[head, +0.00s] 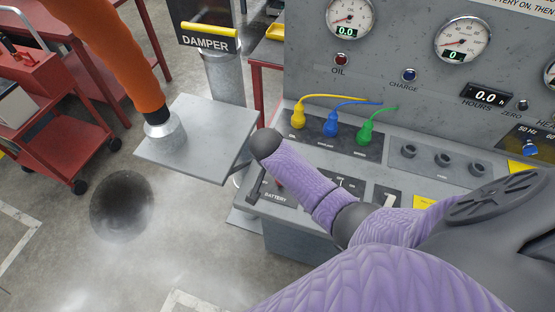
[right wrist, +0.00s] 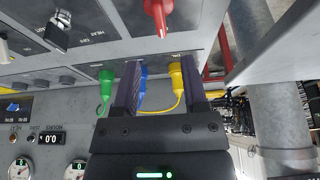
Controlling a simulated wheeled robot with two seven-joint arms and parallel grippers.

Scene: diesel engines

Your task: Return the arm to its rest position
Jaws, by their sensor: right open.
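My right arm (head: 305,185), in a purple sleeve with dark joints, comes in from the lower right of the head view and reaches over the lower console ledge. Its gripper cannot be made out there. In the right wrist view my right gripper (right wrist: 161,62) is open, its two dark fingers apart with nothing held. A yellow plug (right wrist: 177,80) and a blue plug (right wrist: 144,70) show between or behind the fingers, and a green plug (right wrist: 106,77) to their left. A red handle (right wrist: 158,14) shows above the fingertips. My left gripper is not in view.
A red cart (head: 75,125) is further left. Open floor lies at lower left.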

